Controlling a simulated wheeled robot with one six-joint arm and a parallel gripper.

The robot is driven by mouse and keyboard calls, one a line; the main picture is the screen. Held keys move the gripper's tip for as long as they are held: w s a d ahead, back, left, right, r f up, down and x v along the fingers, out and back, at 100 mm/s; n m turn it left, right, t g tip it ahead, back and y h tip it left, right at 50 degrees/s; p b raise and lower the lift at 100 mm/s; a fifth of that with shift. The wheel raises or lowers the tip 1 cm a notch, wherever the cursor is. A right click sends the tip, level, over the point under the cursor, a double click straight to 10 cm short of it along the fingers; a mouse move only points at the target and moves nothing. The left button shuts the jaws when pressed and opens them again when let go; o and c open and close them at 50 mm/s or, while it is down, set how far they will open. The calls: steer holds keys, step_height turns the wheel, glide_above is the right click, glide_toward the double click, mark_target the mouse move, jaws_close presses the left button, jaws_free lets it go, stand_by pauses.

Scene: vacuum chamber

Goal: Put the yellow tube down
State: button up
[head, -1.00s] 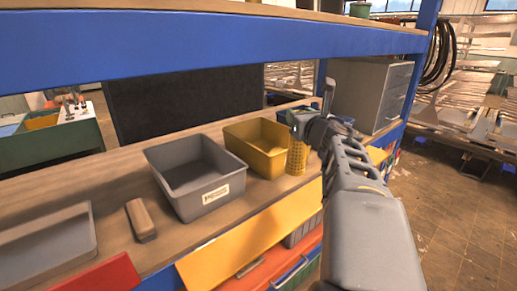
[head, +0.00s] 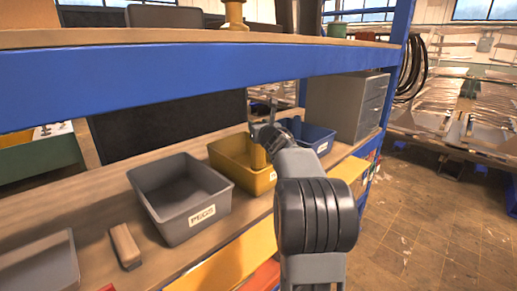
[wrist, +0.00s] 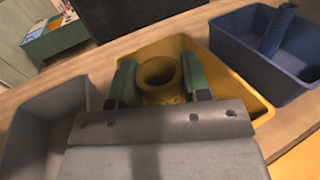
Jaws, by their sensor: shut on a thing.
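The yellow tube shows in the wrist view (wrist: 163,84) as a round open-ended ring, seen from above. My gripper (wrist: 158,78) is shut on it, with a green fingertip on each side. The tube is over or inside the yellow bin (wrist: 247,95); how deep its lower end sits is hidden. In the head view the yellow bin (head: 222,153) stands on the shelf board, and my gripper (head: 265,125) is at its right part. Little of the tube (head: 259,157) shows there, in front of the bin's inner wall.
A grey labelled bin (head: 200,217) stands left of the yellow bin, and a blue bin (head: 322,144) stands right of it. A blue tube (wrist: 278,32) leans in the blue bin. A small brown block (head: 124,244) lies on the board. A blue shelf beam (head: 200,75) crosses above.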

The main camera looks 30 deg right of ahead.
mark_target(261, 151)
steer(key=shift+f, duration=4.55)
steer(key=o, duration=1.1)
steer(key=shift+o, duration=0.2)
steer(key=shift+r, duration=0.1)
